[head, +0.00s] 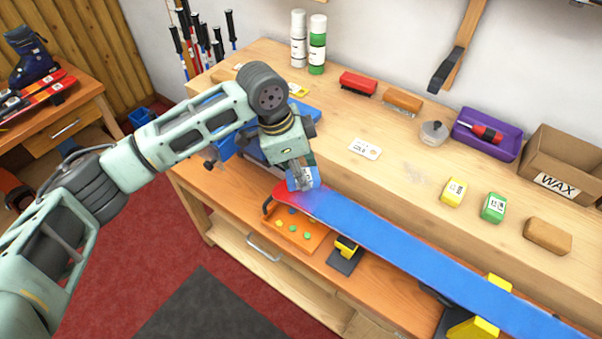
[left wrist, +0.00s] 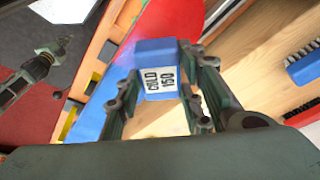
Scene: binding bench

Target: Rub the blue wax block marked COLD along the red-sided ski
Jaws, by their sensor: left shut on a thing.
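The blue wax block (head: 302,179) with a white label is in my left gripper (head: 301,168) at the red tip end of the ski. In the left wrist view the block (left wrist: 157,55) reads COLD 150, and the two fingers of my left gripper (left wrist: 163,88) are closed on its sides. The ski (head: 400,238) runs from the bench middle to the lower right, blue face up, with red at its tip. The ski's red tip (left wrist: 185,22) also shows in the left wrist view. I cannot tell whether the block touches the ski.
Yellow supports (head: 478,318) stand under the ski. An orange tray (head: 318,246) lies below its tip. Behind it are a yellow block (head: 453,190), a green block (head: 494,207), a brown block (head: 547,236), a white COLD card (head: 365,149) and a purple tray (head: 510,149).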

